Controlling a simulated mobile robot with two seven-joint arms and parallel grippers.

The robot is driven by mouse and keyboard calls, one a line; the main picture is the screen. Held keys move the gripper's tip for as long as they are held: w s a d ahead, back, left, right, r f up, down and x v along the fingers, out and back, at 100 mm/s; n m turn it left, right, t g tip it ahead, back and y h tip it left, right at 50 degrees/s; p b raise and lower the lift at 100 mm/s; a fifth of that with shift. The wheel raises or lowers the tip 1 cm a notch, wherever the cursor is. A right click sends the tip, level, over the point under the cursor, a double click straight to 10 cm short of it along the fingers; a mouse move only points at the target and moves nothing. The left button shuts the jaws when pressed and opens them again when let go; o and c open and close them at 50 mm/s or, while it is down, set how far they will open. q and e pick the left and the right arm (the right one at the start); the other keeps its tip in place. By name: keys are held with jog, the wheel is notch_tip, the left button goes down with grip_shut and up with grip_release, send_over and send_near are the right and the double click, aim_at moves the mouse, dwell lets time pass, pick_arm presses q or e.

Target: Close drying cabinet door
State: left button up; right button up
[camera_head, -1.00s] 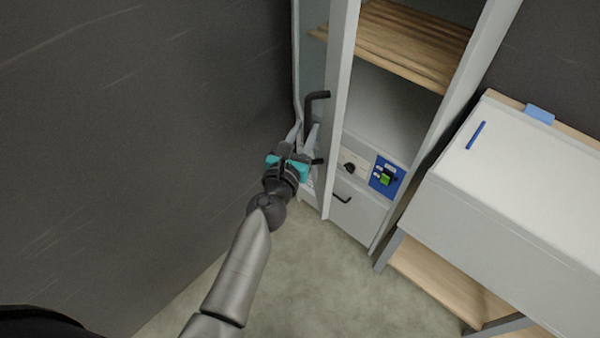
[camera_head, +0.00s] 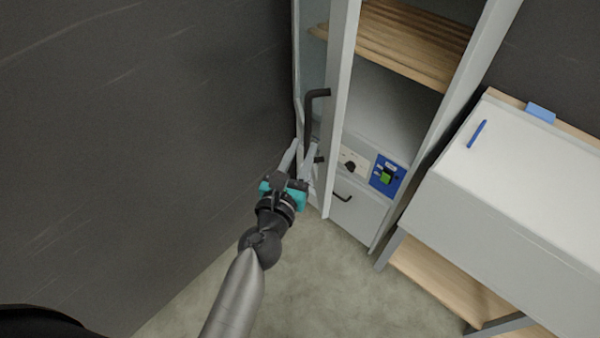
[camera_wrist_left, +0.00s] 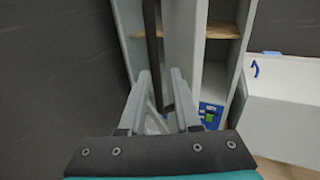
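The drying cabinet (camera_head: 452,110) stands open, its shelf and inner back in plain view. Its tall door (camera_head: 341,70), with a pale frame and glass panel, stands swung out on the left side. A black bar handle (camera_head: 309,118) is on the door; it also shows in the left wrist view as a dark upright bar (camera_wrist_left: 152,45). My left gripper (camera_head: 302,155) is open at the lower part of the handle. In the left wrist view, its fingers (camera_wrist_left: 163,90) are apart, with the handle's lower end between or just beyond them; contact is unclear. My right gripper is not in view.
A dark wall (camera_head: 140,130) is close on the left of the door and arm. Wooden shelves (camera_head: 415,40) and a blue control panel (camera_head: 387,176) are in the cabinet. A white box-like unit (camera_head: 520,190) on a frame stands on the right. The floor (camera_head: 320,280) in front is clear.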

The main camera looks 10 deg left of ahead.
pick_arm(q)
jog(key=shift+s+d+b, duration=0.25)
jog(key=shift+s+b, duration=0.1)
jog(key=shift+s, duration=1.05)
jog(key=shift+s+d+b, duration=0.2)
jog(key=shift+s+b, duration=0.15)
jog(key=shift+s, duration=1)
jog(key=s+b, duration=0.3)
jog(key=s, duration=0.4)
jog(key=shift+s+a+b, duration=0.25)
jog(key=shift+a+b, duration=0.1)
jog(key=shift+a, duration=0.05)
jog(key=shift+r, duration=0.1)
